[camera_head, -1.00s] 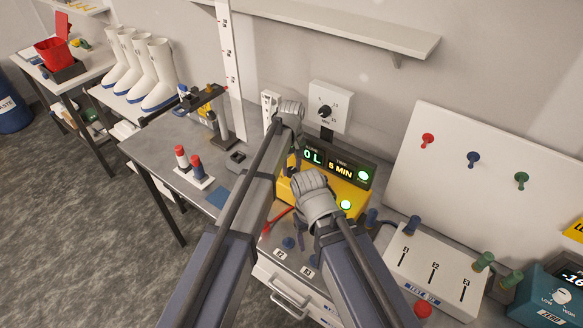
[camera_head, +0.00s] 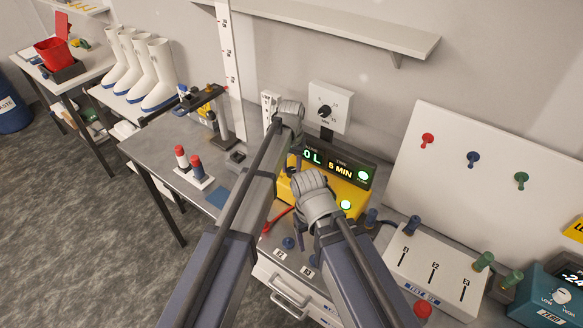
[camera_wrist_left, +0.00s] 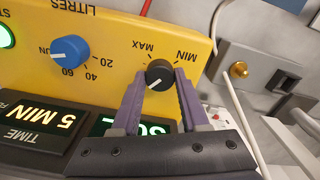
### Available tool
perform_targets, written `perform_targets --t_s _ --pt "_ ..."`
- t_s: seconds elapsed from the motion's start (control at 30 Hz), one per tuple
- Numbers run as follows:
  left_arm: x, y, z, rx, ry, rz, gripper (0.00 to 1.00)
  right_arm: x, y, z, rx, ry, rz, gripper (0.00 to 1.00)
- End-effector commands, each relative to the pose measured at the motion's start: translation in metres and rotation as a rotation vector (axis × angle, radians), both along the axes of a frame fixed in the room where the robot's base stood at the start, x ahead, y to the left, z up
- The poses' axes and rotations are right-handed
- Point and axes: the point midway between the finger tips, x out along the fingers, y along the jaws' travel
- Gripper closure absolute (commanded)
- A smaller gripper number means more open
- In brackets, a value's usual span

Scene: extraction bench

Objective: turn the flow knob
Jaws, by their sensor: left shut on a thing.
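The flow knob (camera_wrist_left: 158,74) is a small black dial with a white pointer, between MIN and MAX marks on a yellow panel. My left gripper (camera_wrist_left: 160,84) has its two purple fingers on either side of it and is shut on it. In the wrist view the pointer slants toward the lower left. In the head view the yellow unit (camera_head: 347,192) is partly covered by my arms and the knob is hidden. My right gripper (camera_head: 301,238) is in front of the unit; its jaws are too small to judge.
A blue knob (camera_wrist_left: 70,51) sits beside the flow knob on the panel. The unit's display (camera_head: 340,169) reads 5 MIN. A white switch box (camera_head: 432,265) and a teal meter (camera_head: 549,298) stand to the right.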

Motion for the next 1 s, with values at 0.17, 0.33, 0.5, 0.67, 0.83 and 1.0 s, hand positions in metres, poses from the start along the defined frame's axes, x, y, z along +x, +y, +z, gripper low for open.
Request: perform_targets --t_s 0.17,0.33,0.5,0.67,0.83,1.0 --pt "-0.0002 0.0 -0.0001 0.0 0.0 -0.048 1.0 0.0 0.0 -0.0001 0.0 0.0 0.0 0.28" --pt "-0.0003 -0.0001 -0.0001 0.0 0.0 -0.067 1.0 0.0 0.0 -0.0001 0.0 0.0 0.0 0.28" --pt "-0.0002 0.0 -0.0001 0.0 0.0 -0.07 1.0 0.0 0.0 -0.0001 0.0 0.0 0.0 0.28" --pt "-0.0003 0.0 -0.0001 0.0 0.0 -0.07 1.0 0.0 0.0 -0.0001 0.0 0.0 0.0 0.28" --pt "-0.0002 0.0 -0.0001 0.0 0.0 -0.069 0.43 0.0 0.0 -0.0001 0.0 0.0 0.0 0.28" --pt "-0.0001 -0.0001 0.0 0.0 0.0 -0.069 0.26 0.0 0.0 0.0 0.0 0.0 0.0 0.28"
